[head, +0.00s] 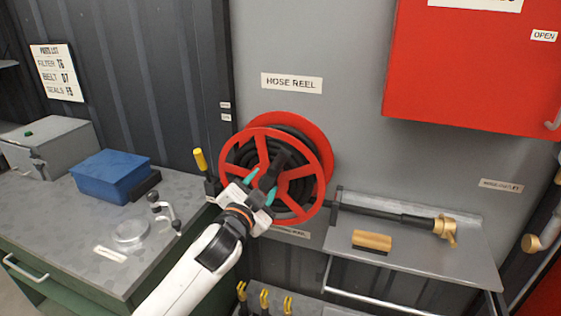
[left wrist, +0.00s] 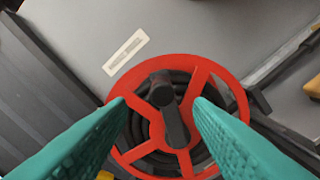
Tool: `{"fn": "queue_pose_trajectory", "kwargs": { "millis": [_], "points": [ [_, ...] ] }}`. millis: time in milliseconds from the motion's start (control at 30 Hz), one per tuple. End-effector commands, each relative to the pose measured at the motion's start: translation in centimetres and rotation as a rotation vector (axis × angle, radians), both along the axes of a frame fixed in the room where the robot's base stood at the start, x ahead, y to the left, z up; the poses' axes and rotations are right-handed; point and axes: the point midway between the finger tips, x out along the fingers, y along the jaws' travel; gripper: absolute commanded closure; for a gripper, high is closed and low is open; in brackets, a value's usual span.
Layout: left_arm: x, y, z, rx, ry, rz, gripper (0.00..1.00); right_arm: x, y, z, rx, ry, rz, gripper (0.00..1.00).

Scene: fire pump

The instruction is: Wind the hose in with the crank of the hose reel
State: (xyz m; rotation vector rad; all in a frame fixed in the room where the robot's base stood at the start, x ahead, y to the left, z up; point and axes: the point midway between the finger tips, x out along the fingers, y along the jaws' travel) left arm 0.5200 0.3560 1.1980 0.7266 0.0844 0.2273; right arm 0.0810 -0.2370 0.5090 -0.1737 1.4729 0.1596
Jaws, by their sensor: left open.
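The red hose reel (head: 322,165) with black hose wound on it is mounted on the grey wall under the "HOSE REEL" label. Its dark crank (left wrist: 170,112) lies across the reel's face, with a rounded knob toward the top in the left wrist view. My left gripper (head: 262,186) is in front of the reel's lower left part, open, its teal fingers apart and pointing at the reel. In the left wrist view the crank shows between the two fingers (left wrist: 164,125), with nothing held. The gripper covers part of the reel in the head view. My right gripper is not in view.
A grey shelf (head: 478,262) to the right bears a hose nozzle (head: 444,229) and a brass-coloured block (head: 372,240). A red cabinet (head: 470,70) hangs at upper right. A workbench (head: 65,235) with a blue box (head: 112,174) stands left. A yellow-handled lever (head: 201,160) is beside the reel.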

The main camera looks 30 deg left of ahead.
Motion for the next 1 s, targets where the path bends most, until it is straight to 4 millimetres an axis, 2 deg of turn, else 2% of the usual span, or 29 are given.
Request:
{"fn": "queue_pose_trajectory", "kwargs": {
  "millis": [300, 500, 667, 933, 1000],
  "points": [
    [6.4, 1.6, 0.3, -0.001, 0.0, 0.001, 0.53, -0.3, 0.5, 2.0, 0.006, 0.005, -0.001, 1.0],
    [8.9, 2.1, 0.1, -0.002, 0.0, 0.001, 0.53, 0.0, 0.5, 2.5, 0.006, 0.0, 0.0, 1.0],
    [9.7, 2.3, 0.0, -0.002, 0.0, -0.001, 0.53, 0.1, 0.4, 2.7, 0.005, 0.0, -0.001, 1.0],
    [9.7, 2.3, 0.0, -0.001, 0.0, -0.001, 0.53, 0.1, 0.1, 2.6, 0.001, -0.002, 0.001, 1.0],
    [9.7, 2.3, 0.0, -0.001, 0.0, -0.001, 0.65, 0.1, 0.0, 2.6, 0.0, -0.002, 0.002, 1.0]
  ]
}}
